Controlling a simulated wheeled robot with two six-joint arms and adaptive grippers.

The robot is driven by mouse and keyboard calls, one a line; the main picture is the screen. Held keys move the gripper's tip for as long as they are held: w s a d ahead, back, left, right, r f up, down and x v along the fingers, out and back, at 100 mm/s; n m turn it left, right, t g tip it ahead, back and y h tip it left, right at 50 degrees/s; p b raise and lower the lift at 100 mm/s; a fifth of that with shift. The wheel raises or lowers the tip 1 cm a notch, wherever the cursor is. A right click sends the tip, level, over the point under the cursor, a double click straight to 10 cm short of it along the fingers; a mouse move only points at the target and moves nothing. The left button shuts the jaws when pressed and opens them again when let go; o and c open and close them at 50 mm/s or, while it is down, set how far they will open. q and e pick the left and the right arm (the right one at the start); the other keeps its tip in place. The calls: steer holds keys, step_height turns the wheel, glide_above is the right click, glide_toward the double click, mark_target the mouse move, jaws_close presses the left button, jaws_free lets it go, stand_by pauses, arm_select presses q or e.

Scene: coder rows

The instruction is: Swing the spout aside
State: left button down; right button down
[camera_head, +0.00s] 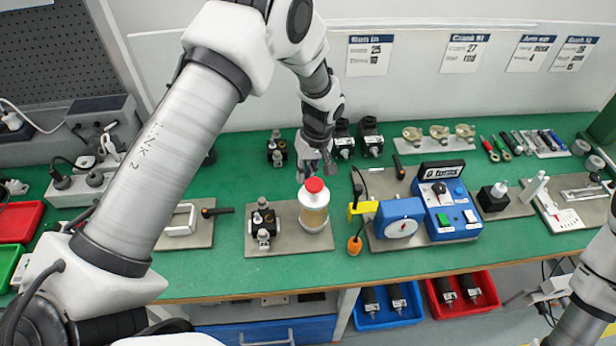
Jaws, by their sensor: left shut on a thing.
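My left gripper (316,172) points down just behind the red cap of an upright bottle with a white top and amber lower part (314,206). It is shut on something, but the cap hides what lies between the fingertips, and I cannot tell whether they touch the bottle. The bottle stands on the right part of a grey plate (290,248). A black fixture with metal knobs (262,222) stands left of it on the same plate. I cannot clearly make out a spout. Part of my right arm shows at the lower right; its gripper is not in view.
A blue device with a round dial (400,222) and a yellow piece (362,208) stand close right of the bottle. A plate with a white handle (181,220) lies to the left. Black fixtures (344,138) stand behind. Green bench top (235,262) is clear in front.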

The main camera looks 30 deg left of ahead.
arm_select(q)
steer(key=shift+w+d+m, duration=0.4)
steer(key=shift+d+m, duration=0.3)
steer(key=shift+m, duration=0.5)
arm_select(e)
steer(key=shift+s+d, duration=0.15)
steer(key=shift+d, duration=0.15)
arm_select(q)
steer(key=shift+f, duration=0.1)
steer(key=c, duration=1.2)
jaws_free()
steer(key=shift+c, duration=0.2)
steer(key=shift+d, duration=0.1)
steer(key=shift+w, duration=0.1)
steer(key=r, duration=0.4)
steer(key=d+r, duration=0.1)
steer(key=r, duration=0.3)
steer(key=w+d+r, duration=0.1)
steer(key=r, duration=0.2)
steer(key=shift+w+r, duration=0.1)
steer(key=shift+r, duration=0.3)
